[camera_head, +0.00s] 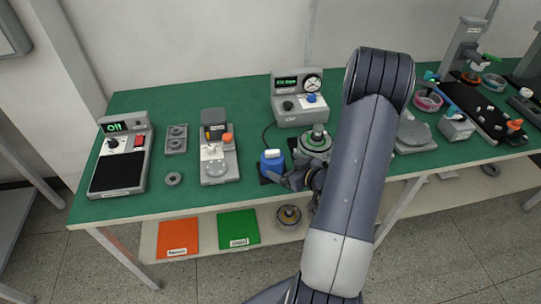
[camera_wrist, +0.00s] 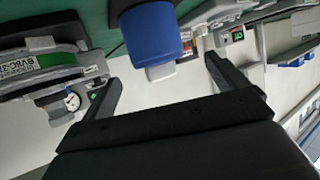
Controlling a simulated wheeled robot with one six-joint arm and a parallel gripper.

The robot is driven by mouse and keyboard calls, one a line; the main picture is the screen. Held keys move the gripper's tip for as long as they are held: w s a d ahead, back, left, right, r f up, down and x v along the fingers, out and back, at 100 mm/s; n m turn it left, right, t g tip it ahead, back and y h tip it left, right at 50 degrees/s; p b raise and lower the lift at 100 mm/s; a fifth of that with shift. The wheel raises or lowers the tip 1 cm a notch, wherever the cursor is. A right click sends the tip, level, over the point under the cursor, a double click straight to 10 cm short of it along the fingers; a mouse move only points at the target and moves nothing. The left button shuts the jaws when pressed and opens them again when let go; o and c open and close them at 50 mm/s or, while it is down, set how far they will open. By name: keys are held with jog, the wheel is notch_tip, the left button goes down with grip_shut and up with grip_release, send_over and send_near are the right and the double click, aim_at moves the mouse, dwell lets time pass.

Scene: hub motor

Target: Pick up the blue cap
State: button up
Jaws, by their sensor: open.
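The blue cap (camera_head: 272,162) is a short blue cylinder with a white block on it, standing on a dark patch near the front edge of the green table. In the wrist view the cap (camera_wrist: 155,33) is at the top centre, its white block pointing down in the picture. My gripper (camera_head: 286,180) is beside the cap, just to its right in the head view. In the wrist view my gripper (camera_wrist: 162,73) is open, with the white block in the gap between the fingers. I cannot tell whether either finger touches it.
A grey round motor fixture (camera_head: 315,143) stands close to the right of the cap. A gauge box (camera_head: 299,97) is behind, and a grey device (camera_head: 217,146) with an orange knob is to the left. A scale (camera_head: 122,155) is at the far left. Bare green table (camera_head: 252,125) shows behind the cap.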

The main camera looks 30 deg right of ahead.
aim_at(278, 161)
jog(key=shift+p+x, duration=1)
jog(key=shift+x, duration=2.8)
jog(key=shift+d, duration=0.2)
jog(key=c, duration=1.1)
